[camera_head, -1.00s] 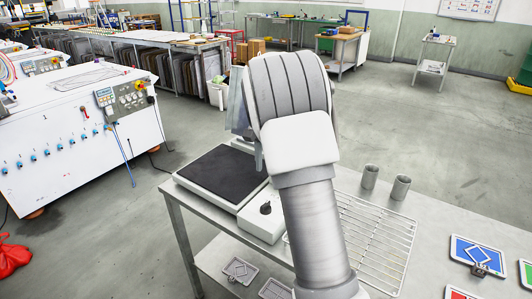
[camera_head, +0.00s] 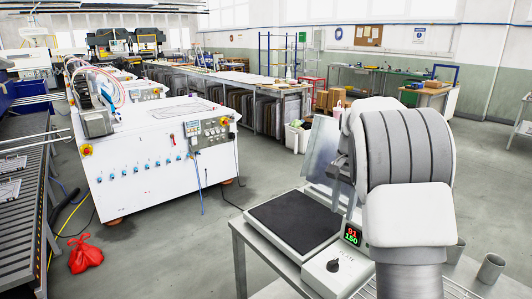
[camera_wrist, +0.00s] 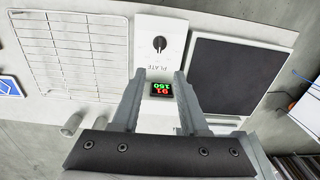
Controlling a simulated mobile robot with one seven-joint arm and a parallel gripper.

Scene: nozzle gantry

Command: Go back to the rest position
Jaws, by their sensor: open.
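My gripper (camera_wrist: 158,76) shows in the wrist view with its two fingers apart and nothing between them. It points down over the table, near the hot plate's control box (camera_wrist: 161,52) with its dial and lit display reading 91 over 150. The black hot plate (camera_wrist: 238,74) lies to the right of the fingers in that view. In the head view my arm (camera_head: 405,150) stands at the right, above the table (camera_head: 260,252); the hot plate (camera_head: 294,220) is left of it. My fingers are partly hidden there behind my wrist.
A wire rack (camera_wrist: 68,52) and metal cups (camera_wrist: 82,115) are on the table; one cup (camera_head: 491,268) shows at lower right in the head view. A white machine (camera_head: 150,160) and a red bag (camera_head: 85,253) stand at left. The floor between machine and table is clear.

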